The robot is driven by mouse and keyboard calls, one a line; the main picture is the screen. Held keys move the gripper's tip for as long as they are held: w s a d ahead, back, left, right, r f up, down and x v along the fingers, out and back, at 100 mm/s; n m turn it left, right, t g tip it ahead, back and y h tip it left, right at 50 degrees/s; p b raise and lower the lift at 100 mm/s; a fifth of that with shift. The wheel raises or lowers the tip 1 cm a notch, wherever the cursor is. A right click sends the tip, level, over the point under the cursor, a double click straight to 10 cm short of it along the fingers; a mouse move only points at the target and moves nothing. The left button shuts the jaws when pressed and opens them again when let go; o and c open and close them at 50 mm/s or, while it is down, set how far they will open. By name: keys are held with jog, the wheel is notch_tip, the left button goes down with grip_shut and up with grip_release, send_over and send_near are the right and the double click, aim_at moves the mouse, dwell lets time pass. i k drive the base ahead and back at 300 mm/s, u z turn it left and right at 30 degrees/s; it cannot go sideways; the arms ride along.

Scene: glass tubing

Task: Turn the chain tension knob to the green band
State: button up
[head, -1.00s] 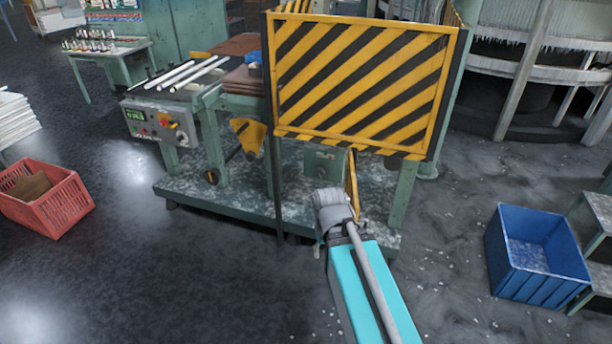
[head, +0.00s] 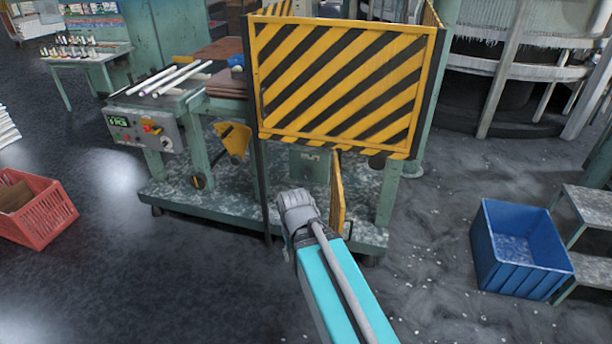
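In the head view my arm reaches in from the bottom, and its grey wrist end is in front of the green machine (head: 222,172). My gripper's fingers do not show; they are hidden beyond the wrist. A small green box (head: 309,161) with a small detail on its face sits under the striped guard, just above the wrist. I cannot tell which of these, if either, is the chain tension knob. No green band can be made out.
A yellow-black striped guard (head: 340,85) covers the machine's front. A narrow yellow panel (head: 337,190) stands edge-on right of my wrist. A control box (head: 144,130) hangs at left.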

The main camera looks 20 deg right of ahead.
aim_at(305, 173)
jog(key=u, duration=0.05)
jog(key=i, duration=1)
jog(key=z, duration=0.05)
